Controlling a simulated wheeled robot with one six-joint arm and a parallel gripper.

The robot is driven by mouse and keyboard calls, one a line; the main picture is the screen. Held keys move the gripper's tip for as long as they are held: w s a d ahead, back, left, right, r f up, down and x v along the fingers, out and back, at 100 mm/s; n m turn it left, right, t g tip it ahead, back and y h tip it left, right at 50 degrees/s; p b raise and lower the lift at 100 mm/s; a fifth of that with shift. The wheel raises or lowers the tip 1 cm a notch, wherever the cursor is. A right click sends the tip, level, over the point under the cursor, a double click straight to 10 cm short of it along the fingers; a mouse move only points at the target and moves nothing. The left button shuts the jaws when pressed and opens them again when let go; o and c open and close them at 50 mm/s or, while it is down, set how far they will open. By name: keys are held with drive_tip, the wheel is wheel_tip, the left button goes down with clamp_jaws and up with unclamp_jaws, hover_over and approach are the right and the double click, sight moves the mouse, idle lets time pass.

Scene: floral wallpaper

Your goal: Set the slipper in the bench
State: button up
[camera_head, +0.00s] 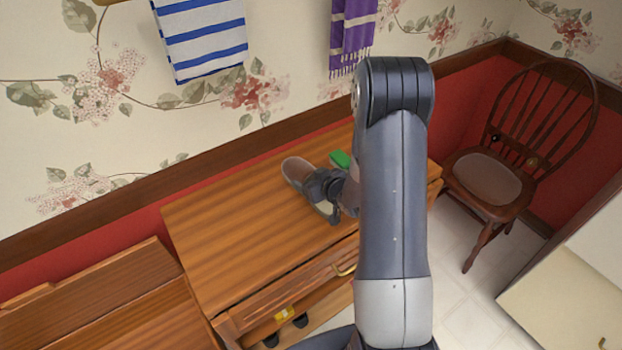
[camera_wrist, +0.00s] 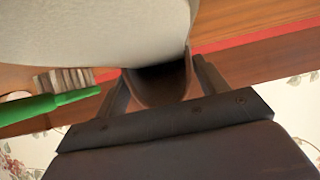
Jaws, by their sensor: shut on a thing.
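The slipper (camera_head: 297,170) is brownish grey with a pale sole, and it is at the wooden cabinet's top in the head view. My gripper (camera_head: 328,187) is shut on it; my arm covers part of the view. In the wrist view the slipper's pale sole (camera_wrist: 100,30) fills the top, with its brown part between the fingers (camera_wrist: 165,88). I cannot tell whether the slipper touches the cabinet top. A lower wooden piece (camera_head: 110,290) at the lower left looks like the bench; its inside is not clearly visible.
The cabinet (camera_head: 235,235) has a drawer and a lower shelf holding dark shoes and a yellow item. A green-handled brush (camera_head: 340,159) lies beside the slipper. A chair (camera_head: 490,180) stands at right. Towels (camera_head: 200,35) hang on the wall. The cabinet top's left side is clear.

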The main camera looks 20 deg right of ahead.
drive_tip(key=shift+f, duration=0.15)
drive_tip(key=o, duration=1)
drive_tip(key=shift+o, duration=0.2)
